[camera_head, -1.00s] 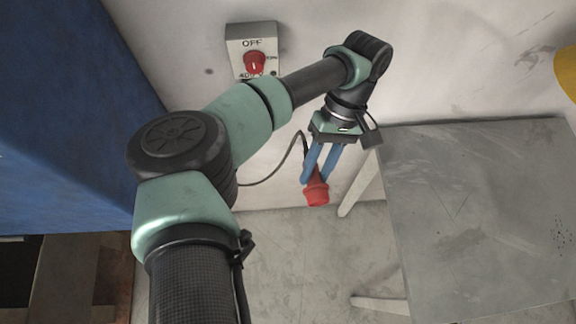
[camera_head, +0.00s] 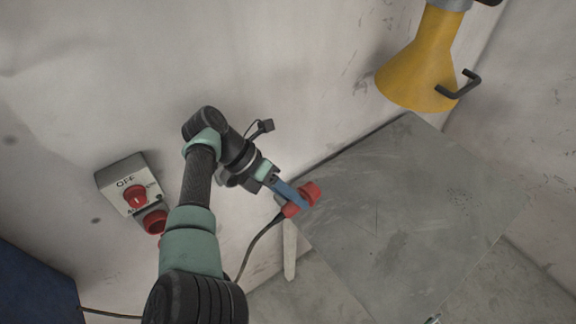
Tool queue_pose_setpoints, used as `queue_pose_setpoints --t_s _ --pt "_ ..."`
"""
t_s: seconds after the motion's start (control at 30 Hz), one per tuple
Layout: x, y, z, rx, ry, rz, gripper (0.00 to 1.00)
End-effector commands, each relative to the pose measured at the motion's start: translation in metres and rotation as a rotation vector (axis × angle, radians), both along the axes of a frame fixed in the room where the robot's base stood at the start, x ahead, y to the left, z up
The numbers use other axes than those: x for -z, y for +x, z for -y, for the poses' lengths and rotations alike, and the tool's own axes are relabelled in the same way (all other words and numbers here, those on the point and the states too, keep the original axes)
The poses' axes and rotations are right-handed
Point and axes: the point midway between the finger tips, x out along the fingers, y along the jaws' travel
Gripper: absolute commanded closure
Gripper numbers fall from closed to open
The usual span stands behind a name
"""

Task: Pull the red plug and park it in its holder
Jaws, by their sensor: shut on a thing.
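The red plug (camera_head: 311,193) is held between the blue fingers of my gripper (camera_head: 297,199), in the middle of the view. My gripper is shut on it, and the fingers cover part of its body. The plug is tilted, its wide end to the upper right, and appears over or beside the left edge of the grey table. Its dark cable (camera_head: 250,250) hangs from the lower left end and passes down behind my arm. I cannot make out for certain which thing is the plug's holder.
A grey switch box (camera_head: 116,183) with a red knob (camera_head: 137,196) and a red socket (camera_head: 155,221) is on the wall at left.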

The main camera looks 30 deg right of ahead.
Motion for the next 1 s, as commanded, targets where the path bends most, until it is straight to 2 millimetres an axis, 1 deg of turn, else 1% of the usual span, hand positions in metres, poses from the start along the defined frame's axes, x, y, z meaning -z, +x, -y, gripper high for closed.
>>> queue_pose_setpoints --t_s 0.07,0.27,0.4,0.6,0.8,1.0 --pt "-0.004 0.005 0.0 -0.155 -0.015 -0.023 1.0" --pt "-0.003 0.017 -0.007 -0.553 -0.041 -0.076 1.0" --pt "0.004 0.023 -0.018 -0.801 -0.067 -0.105 1.0" --pt "0.018 0.026 -0.04 -1.11 -0.113 -0.137 1.0" --pt "0.035 0.023 -0.061 -1.331 -0.155 -0.151 1.0" --pt "0.046 0.02 -0.073 -1.438 -0.178 -0.151 1.0"
